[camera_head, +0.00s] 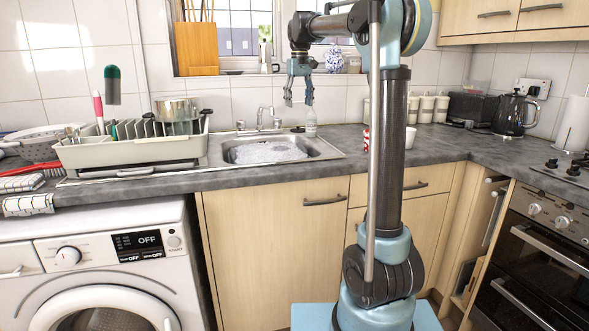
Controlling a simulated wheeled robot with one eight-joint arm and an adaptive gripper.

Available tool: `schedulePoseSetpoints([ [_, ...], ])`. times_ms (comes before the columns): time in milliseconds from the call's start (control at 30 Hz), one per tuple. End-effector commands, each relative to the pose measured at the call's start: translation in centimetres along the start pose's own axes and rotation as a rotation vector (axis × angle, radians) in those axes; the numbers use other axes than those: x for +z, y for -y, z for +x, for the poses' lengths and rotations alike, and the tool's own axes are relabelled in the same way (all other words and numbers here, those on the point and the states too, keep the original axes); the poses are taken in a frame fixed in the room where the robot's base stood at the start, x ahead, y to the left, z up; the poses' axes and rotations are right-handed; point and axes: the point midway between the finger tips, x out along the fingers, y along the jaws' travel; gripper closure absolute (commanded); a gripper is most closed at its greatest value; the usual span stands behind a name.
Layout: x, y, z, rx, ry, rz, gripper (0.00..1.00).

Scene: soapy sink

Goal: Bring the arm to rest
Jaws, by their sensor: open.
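My gripper (298,98) hangs with its fingers pointing down, above the back right of the sink (328,149). Its two fingers are apart and nothing shows between them. My arm rises from its base in the middle right of the view, bends at the top and reaches left to the gripper. A small clear bottle (311,122) stands behind the sink, just below and right of the fingers; I cannot tell if they touch it.
White suds (266,152) fill the sink, with a tap (262,117) behind it. A dish rack (130,150) with plates and a pot stands left. A red-and-white cup (366,139) is partly behind my arm. A black kettle (512,114) stands right. The right counter (440,147) has clear room.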

Motion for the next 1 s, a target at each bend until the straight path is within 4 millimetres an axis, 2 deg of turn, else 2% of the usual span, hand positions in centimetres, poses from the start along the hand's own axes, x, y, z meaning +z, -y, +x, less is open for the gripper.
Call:
schedulePoseSetpoints([
  [33, 1.7, -0.4, 0.2, 0.001, -0.004, 0.013, 0.41],
  [267, 8.5, -1.6, 1.9, 0.006, -0.024, 0.065, 0.41],
  [467, 14.6, -2.3, 4.2, 0.011, -0.042, 0.111, 0.41],
  [767, 23.6, -2.5, 9.1, 0.018, -0.068, 0.178, 0.41],
  [1000, 30.7, -2.0, 14.1, 0.025, -0.088, 0.233, 0.41],
])
